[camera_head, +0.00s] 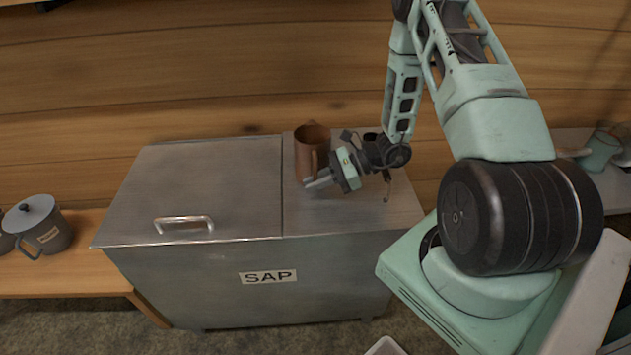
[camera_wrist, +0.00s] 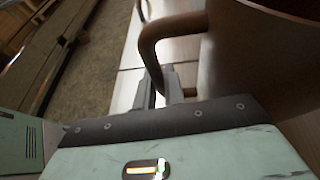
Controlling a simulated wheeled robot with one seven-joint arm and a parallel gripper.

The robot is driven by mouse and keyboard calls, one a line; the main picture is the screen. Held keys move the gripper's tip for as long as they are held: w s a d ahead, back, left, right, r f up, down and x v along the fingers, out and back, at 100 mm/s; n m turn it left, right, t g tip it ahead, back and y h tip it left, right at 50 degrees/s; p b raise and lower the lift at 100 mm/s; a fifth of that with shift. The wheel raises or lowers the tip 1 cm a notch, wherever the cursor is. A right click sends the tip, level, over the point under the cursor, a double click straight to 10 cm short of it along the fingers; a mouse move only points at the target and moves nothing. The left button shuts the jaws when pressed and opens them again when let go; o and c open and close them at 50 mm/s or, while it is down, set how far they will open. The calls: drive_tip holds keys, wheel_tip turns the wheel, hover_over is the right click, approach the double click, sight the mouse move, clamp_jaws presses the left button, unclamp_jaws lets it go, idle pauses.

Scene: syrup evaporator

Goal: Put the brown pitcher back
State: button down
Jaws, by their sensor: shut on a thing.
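The brown pitcher (camera_head: 309,150) stands upright at the back of the right-hand part of the metal SAP box (camera_head: 352,208). Whether its base touches the top I cannot tell. My gripper (camera_head: 312,182) comes in from the right, low at the pitcher's front. In the wrist view my gripper (camera_wrist: 162,85) is shut on the lower part of the pitcher's curved handle (camera_wrist: 152,45). The pitcher's body (camera_wrist: 262,50) fills the right of that view. Its base is hidden there.
The box's left lid (camera_head: 215,180) is shut and has a metal handle (camera_head: 184,222). A grey lidded pot (camera_head: 40,228) stands on a wooden bench (camera_head: 80,262) at the left. A greenish vessel (camera_head: 598,150) sits on a surface at the far right. A plank wall stands behind the box.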

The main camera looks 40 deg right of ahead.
drive_tip(key=shift+f, duration=0.2)
drive_tip(key=c, duration=1.5)
unclamp_jaws()
drive_tip(key=shift+r, duration=0.2)
